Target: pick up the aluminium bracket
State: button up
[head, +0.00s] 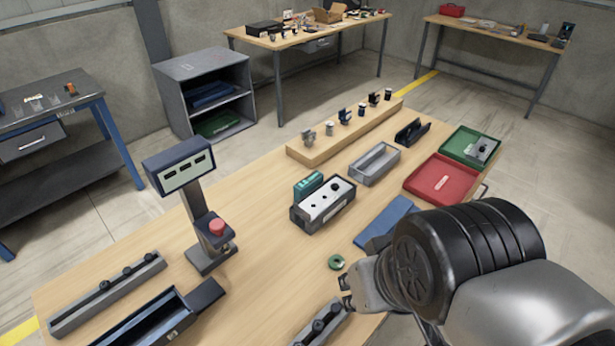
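A grey metal piece (481,148) with a dark spot lies in the green tray (456,139) at the far right of the workbench. It may be the aluminium bracket, but it is too small to be certain. Small grey and dark parts (309,137) also stand in a row on a wooden riser. My gripper (345,291) is at the bench's near edge, right of centre, far from the green tray. Its two dark fingertips show apart, with nothing visible between them. My arm hides part of the bench behind it.
A red tray (415,186), a blue plate (383,226), a grey bin (374,165) and a box with a white top (326,203) stand between. A green ring (336,262) lies near my gripper. A post with a red button (217,227) stands left. Bare wood lies centre-left.

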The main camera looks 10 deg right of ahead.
aim_at(325, 194)
jog(key=i+l, duration=0.15)
jog(key=l, duration=0.15)
jog(key=i+l+u, duration=0.1)
jog(key=l, duration=0.25)
jog(key=i+l, duration=0.15)
jog(key=l, duration=0.2)
jog(key=u, duration=1.5)
